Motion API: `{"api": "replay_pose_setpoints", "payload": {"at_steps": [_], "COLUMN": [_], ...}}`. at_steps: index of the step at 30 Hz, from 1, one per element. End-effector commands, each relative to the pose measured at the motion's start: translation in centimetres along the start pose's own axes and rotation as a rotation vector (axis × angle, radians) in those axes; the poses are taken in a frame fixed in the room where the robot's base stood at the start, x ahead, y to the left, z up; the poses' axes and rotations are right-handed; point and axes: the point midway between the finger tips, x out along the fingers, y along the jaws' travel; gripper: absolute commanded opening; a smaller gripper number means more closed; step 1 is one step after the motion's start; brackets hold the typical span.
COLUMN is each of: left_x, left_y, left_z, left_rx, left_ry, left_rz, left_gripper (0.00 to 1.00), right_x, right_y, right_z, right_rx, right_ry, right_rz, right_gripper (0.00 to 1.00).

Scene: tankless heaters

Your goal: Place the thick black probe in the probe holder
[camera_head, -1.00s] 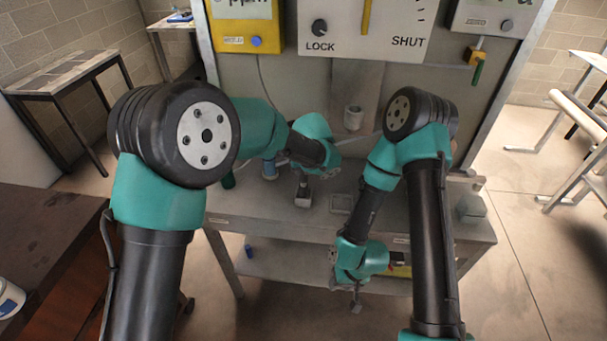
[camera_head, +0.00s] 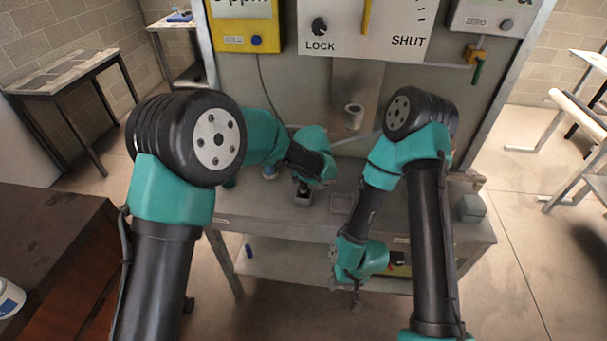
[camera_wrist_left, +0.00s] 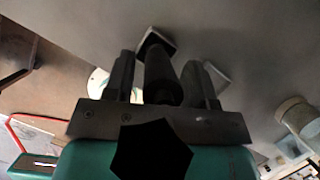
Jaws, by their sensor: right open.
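My left gripper (camera_head: 302,187) points down over a small square holder (camera_head: 303,199) on the grey bench. In the left wrist view a thick dark probe (camera_wrist_left: 162,75) lies between the two fingers, which appear shut on it. Its far end lines up with the dark square opening of the holder (camera_wrist_left: 157,42). How deep the tip sits in the opening is hidden. My right gripper (camera_head: 357,287) hangs open and empty in front of the bench's front edge.
A panel with a yellow meter (camera_head: 245,30) rises behind; a cable (camera_head: 266,95) hangs from the meter.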

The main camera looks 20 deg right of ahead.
Motion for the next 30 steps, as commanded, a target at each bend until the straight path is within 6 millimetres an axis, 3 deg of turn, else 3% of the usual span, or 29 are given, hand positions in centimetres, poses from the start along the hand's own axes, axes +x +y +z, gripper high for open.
{"api": "replay_pose_setpoints", "payload": {"at_steps": [14,20,30], "left_x": [-0.9,-3.7,-10.0], "left_y": [0.0,-0.1,0.0], "left_z": [0.2,0.2,0.2], "left_rx": [0.0,0.0,-0.001], "left_ry": [-0.002,-0.003,-0.002], "left_rz": [-0.001,-0.003,-0.002], "left_gripper": [0.56,0.56,0.56], "right_x": [0.0,0.0,0.0], "right_y": [0.0,0.0,0.0], "right_z": [0.0,0.0,0.0], "right_rx": [0.0,0.0,0.0], "right_ry": [0.0,0.0,0.0], "right_rz": [0.0,0.0,0.0], "right_gripper": [0.43,0.43,0.43]}}
